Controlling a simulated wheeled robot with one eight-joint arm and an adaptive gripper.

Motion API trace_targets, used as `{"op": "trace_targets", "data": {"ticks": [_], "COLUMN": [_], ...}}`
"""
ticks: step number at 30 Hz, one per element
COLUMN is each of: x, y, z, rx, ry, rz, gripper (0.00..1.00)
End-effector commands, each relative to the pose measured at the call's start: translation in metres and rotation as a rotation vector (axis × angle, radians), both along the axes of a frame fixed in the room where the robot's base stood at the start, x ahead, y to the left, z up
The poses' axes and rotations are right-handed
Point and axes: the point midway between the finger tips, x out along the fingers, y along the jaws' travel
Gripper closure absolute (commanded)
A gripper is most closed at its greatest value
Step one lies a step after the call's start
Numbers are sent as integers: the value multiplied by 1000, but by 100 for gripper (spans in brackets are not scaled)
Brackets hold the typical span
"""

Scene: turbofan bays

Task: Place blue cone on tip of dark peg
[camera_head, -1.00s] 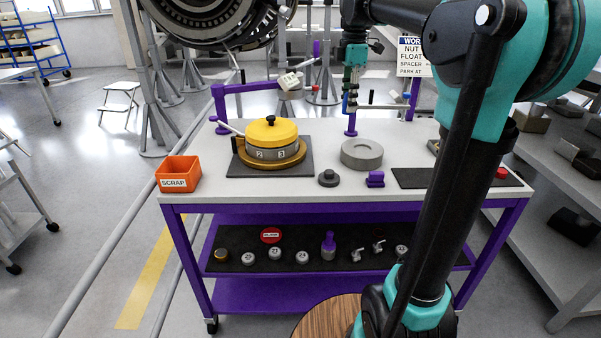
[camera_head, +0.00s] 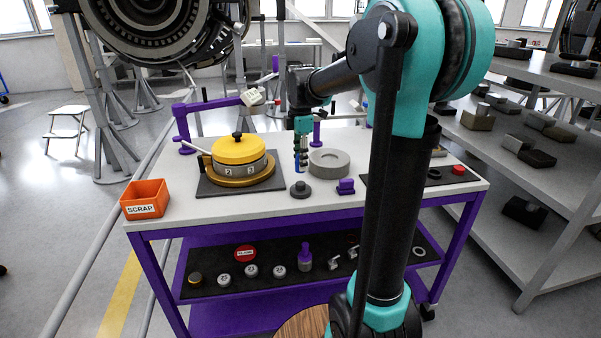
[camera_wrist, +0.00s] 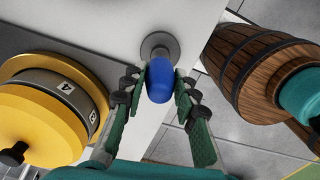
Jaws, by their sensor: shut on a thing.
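My gripper (camera_head: 302,150) is shut on the blue cone (camera_wrist: 159,82), which sits between the two green fingers in the wrist view. In the head view the cone (camera_head: 299,167) points down from the fingers above the bench. A dark peg (camera_head: 300,187) on a round base stands on the bench just below the cone. In the wrist view the round grey base (camera_wrist: 158,42) shows just beyond the cone, and the cone overlaps part of it. Whether the cone touches the peg cannot be told.
A yellow-topped round fixture (camera_head: 238,155) stands on a dark mat to the left. An orange scrap bin (camera_head: 146,199) stands at the bench's left corner.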

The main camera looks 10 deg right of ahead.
Motion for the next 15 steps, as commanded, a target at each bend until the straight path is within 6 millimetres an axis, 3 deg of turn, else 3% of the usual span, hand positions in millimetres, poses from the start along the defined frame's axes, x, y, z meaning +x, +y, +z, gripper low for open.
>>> {"op": "trace_targets", "data": {"ticks": [10,15], "x": [0,0], "y": [0,0], "z": [-36,-45], "rx": [0,0], "ry": [0,0], "rz": [0,0], "gripper": [91,91]}}
